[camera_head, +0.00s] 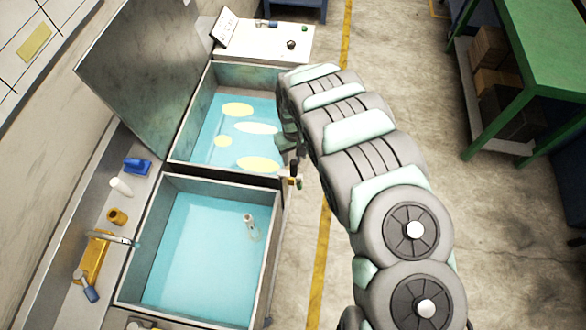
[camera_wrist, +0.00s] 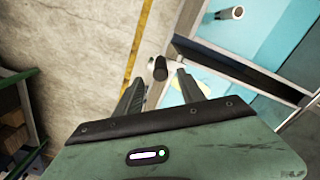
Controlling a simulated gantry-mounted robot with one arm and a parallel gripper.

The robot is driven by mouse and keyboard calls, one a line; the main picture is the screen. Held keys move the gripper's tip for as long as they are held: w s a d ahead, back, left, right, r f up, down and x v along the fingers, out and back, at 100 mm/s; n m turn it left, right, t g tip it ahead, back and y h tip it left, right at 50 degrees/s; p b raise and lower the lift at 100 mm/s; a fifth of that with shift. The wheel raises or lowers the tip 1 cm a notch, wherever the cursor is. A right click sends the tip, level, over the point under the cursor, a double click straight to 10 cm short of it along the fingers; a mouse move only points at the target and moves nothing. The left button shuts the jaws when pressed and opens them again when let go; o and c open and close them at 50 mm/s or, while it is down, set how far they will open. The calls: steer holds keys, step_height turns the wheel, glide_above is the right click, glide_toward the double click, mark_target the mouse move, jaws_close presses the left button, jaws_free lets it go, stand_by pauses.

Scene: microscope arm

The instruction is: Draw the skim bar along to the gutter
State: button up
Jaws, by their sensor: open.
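A short black upright grip (camera_head: 294,167) stands at the right side of the tanks, by the wall between them; it may belong to the skim bar, but I cannot tell. In the wrist view a black cylinder (camera_wrist: 161,68) shows between my fingers near their tips, with no clear contact. My gripper (camera_wrist: 165,72) is open; in the head view it (camera_head: 291,150) is partly hidden by my arm. The far tank (camera_head: 182,140) holds blue liquid with several pale yellow patches (camera_head: 257,164). A dark strip between the tanks (camera_head: 228,173) may be the gutter; I cannot be sure.
The near tank (camera_head: 273,235) holds blue liquid and a small bottle-like item (camera_head: 249,222). A ledge with small items (camera_head: 120,187) runs along the left. Open floor (camera_head: 480,230) lies right, beyond my arm.

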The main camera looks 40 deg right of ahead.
mark_target(294, 169)
step_height(294, 169, down, 8)
steer(key=shift+w+a+r+p, duration=0.1)
steer(key=shift+p, duration=0.3)
steer(key=shift+f, duration=0.85)
steer(key=shift+c, duration=0.4)
jaws_close()
stand_by(0.5)
